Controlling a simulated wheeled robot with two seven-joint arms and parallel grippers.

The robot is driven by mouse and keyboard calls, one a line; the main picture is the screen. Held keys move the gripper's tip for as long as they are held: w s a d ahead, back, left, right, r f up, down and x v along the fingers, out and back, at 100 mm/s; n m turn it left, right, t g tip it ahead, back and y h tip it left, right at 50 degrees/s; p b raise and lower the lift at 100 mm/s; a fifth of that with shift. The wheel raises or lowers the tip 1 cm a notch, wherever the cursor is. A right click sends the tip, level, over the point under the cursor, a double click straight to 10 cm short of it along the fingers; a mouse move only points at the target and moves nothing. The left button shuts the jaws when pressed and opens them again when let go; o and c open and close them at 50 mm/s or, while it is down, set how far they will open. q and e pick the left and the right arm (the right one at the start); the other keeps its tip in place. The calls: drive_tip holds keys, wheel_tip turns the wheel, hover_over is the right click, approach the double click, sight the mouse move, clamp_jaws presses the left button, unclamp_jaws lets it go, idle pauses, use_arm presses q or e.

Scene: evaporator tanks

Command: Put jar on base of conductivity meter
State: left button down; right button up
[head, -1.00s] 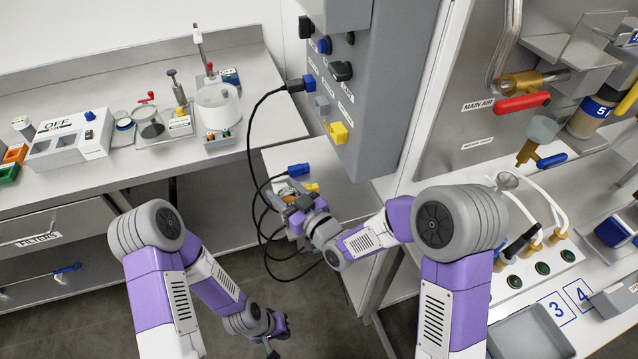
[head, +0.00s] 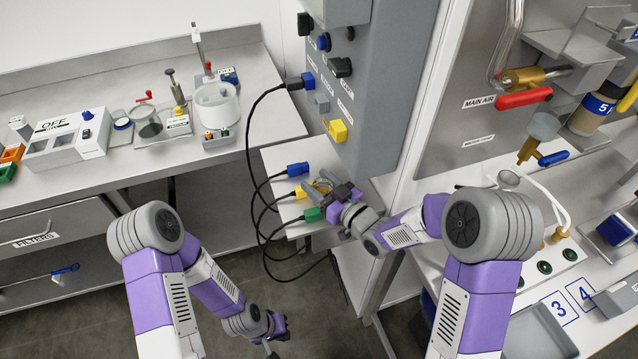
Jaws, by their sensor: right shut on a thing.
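My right gripper (head: 325,188) is over the small grey side table, shut on a small tan thing that its fingers mostly hide. I cannot tell whether this is the jar. I cannot tell which is the conductivity meter. My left gripper (head: 270,347) hangs low over the floor, far from the bench, its jaws unclear.
Blue (head: 298,169), yellow (head: 299,191) and green (head: 313,214) plugs with black cables lie on the side table (head: 285,153). A grey cabinet with sockets (head: 365,95) rises behind it. A white pot (head: 217,105) stands on the left bench.

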drive_tip(key=shift+f, duration=0.15)
drive_tip(key=o, duration=1.2)
